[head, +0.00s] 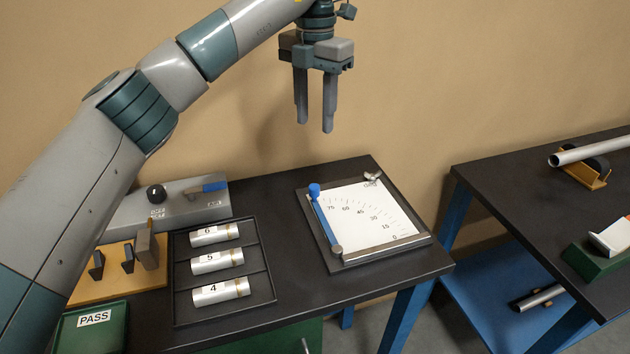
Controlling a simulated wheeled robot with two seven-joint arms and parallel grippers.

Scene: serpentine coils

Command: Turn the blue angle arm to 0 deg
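The blue angle arm (326,221) lies along the left edge of a white protractor plate (370,215) on the dark table. Its pivot is at the plate's near left corner, and a blue knob (314,190) stands at its far end. The arm points past the 75 mark, near the 90 end of the scale. The 0 mark is at the plate's near right, by a metal bar along the near edge. My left gripper (315,127) hangs above and behind the plate, fingers down, apart and empty. My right gripper is out of view.
A dark rack (270,287) with numbered cylinders 4, 5 and 6 lies left of the plate. A grey box with a black knob (156,193) stands behind it. A wing nut (372,178) sits at the plate's far corner. A second table (500,185) stands right, across a gap.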

